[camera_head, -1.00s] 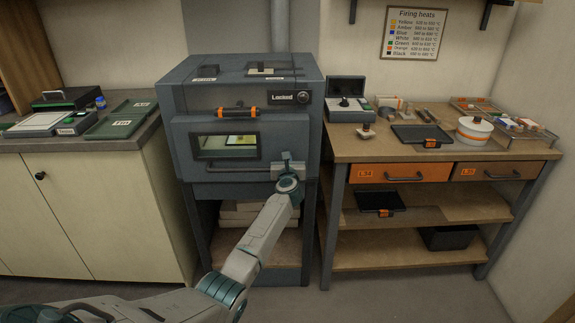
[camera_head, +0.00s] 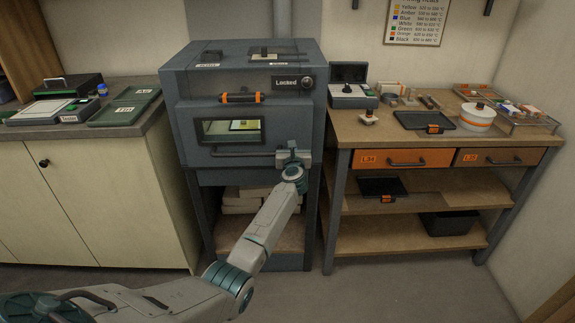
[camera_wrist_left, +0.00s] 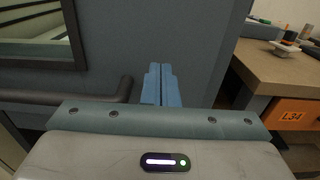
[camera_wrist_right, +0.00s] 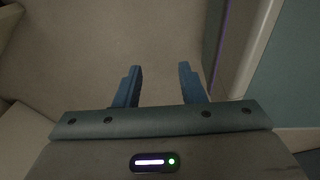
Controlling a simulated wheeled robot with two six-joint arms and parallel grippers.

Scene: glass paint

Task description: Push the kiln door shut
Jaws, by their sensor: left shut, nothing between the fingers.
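The kiln (camera_head: 175,85) stands against the wall, and its display (camera_head: 286,83) reads "Locked". Its door (camera_head: 187,150) has a lit window (camera_head: 231,130) and a bar handle (camera_head: 238,154) below it. The door looks closed against the body; I cannot make out a gap. My left gripper (camera_head: 291,148) is at the lower right of the door front. In the left wrist view its fingers (camera_wrist_left: 160,72) are together and empty, pointing at the grey front right of the handle (camera_wrist_left: 100,95). Contact is not certain. My right gripper (camera_wrist_right: 159,72) is open and empty, seen only in its wrist view.
A wooden workbench (camera_head: 400,140) with orange drawers, trays and a white pot (camera_head: 477,117) stands right of the kiln. A cabinet (camera_head: 80,190) with green cases stands on the left. White bricks (camera_head: 240,200) lie under the kiln. Floor to the right is clear.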

